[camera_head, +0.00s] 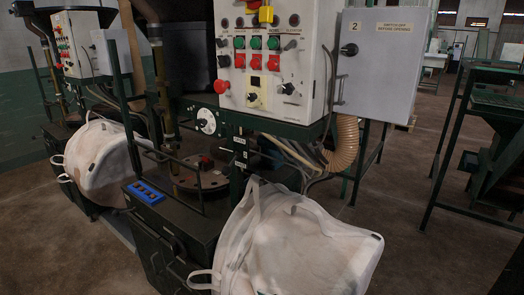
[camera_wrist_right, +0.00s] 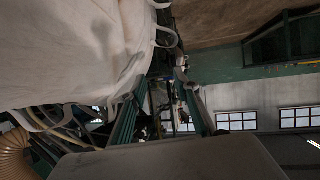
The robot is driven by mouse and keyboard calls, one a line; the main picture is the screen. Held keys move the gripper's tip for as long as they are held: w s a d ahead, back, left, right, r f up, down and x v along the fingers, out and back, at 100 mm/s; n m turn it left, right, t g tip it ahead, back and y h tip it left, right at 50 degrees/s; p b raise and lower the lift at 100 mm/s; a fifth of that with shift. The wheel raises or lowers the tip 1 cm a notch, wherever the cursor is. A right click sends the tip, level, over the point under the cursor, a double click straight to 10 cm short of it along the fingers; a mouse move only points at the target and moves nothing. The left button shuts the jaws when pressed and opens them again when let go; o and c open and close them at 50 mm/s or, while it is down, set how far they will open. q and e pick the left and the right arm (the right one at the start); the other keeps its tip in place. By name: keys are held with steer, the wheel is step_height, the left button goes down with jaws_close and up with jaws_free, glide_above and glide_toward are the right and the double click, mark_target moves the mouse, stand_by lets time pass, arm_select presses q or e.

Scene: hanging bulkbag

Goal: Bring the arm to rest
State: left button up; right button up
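Neither of my grippers shows in the head view, and no part of my arms can be made out there. A white bulk bag (camera_head: 300,245) hangs at the front of the machine, low in the head view. Its cloth (camera_wrist_right: 75,50) fills the upper left of the right wrist view, close to the camera, with a loop strap (camera_wrist_right: 165,35) at its edge. The wrist picture appears upside down, with windows low in it. Nothing is seen held.
A control panel (camera_head: 268,60) and grey cabinet (camera_head: 378,65) stand above the bag, with a ribbed hose (camera_head: 345,145) below. A second white bag (camera_head: 103,160) hangs at left. A green frame (camera_head: 448,140) stands at right. Brown floor (camera_head: 430,245) between is clear.

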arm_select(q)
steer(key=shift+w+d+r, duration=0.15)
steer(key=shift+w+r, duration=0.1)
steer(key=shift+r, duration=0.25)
arm_select(e)
steer(key=s+d+f+m+h, duration=0.2)
steer(key=s+d+f+h, duration=0.1)
steer(key=s+d+f, duration=0.5)
steer(key=s+d+f+m+t+h, duration=0.1)
steer(key=s+d+f+m+h, duration=0.1)
steer(key=s+d+f, duration=0.7)
steer(key=d+h, duration=0.1)
steer(key=d, duration=0.3)
steer(key=shift+s+m, duration=0.3)
steer(key=shift+m, duration=0.1)
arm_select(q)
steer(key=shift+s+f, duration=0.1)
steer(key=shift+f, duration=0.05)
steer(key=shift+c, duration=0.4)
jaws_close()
